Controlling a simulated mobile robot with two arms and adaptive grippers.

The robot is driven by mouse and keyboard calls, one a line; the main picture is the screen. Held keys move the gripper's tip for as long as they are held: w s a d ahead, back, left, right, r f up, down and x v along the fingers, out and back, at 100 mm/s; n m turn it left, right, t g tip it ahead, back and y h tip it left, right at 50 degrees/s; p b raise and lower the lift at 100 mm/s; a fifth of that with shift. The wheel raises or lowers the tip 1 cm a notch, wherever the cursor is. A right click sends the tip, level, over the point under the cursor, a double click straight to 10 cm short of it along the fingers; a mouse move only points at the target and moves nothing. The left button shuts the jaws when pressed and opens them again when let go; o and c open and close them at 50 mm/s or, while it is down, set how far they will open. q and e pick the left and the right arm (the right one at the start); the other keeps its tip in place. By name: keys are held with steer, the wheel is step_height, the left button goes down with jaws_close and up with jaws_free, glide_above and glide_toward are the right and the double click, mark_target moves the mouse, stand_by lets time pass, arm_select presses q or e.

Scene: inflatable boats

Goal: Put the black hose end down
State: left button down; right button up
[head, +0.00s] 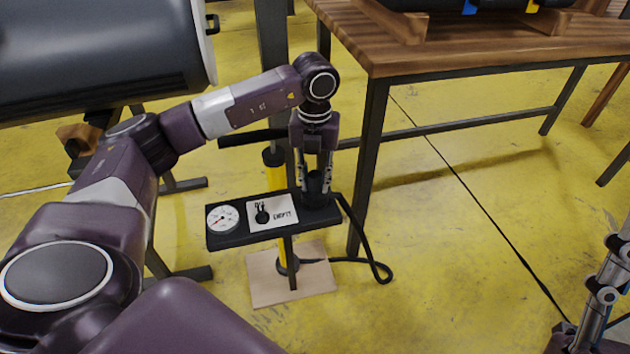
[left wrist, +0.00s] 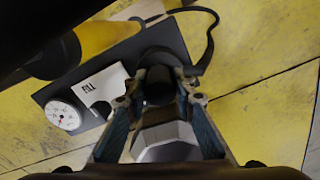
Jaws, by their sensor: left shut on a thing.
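My left gripper (head: 316,180) points down over the right end of a narrow black panel (head: 238,238). It is shut on the black hose end (head: 315,190), a dark upright cylinder. In the left wrist view the hose end (left wrist: 158,88) is between the fingers, above the panel's corner. Its lower end is low at the panel; I cannot tell whether it rests there. The black hose (head: 366,235) runs off the panel's right end and loops down to the floor. Part of my right gripper (head: 603,290) shows at the right edge; its finger opening is unclear.
The panel carries a round gauge (head: 222,217) and a white sign (head: 272,212) with a black knob. A yellow pump (head: 274,177) stands behind it on a wooden board (head: 265,285). A wooden table (head: 490,50) is at right, a black tank (head: 100,50) at left.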

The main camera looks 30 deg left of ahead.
arm_select(q)
steer(key=shift+f, duration=0.1)
steer(key=c, duration=1.6)
jaws_free()
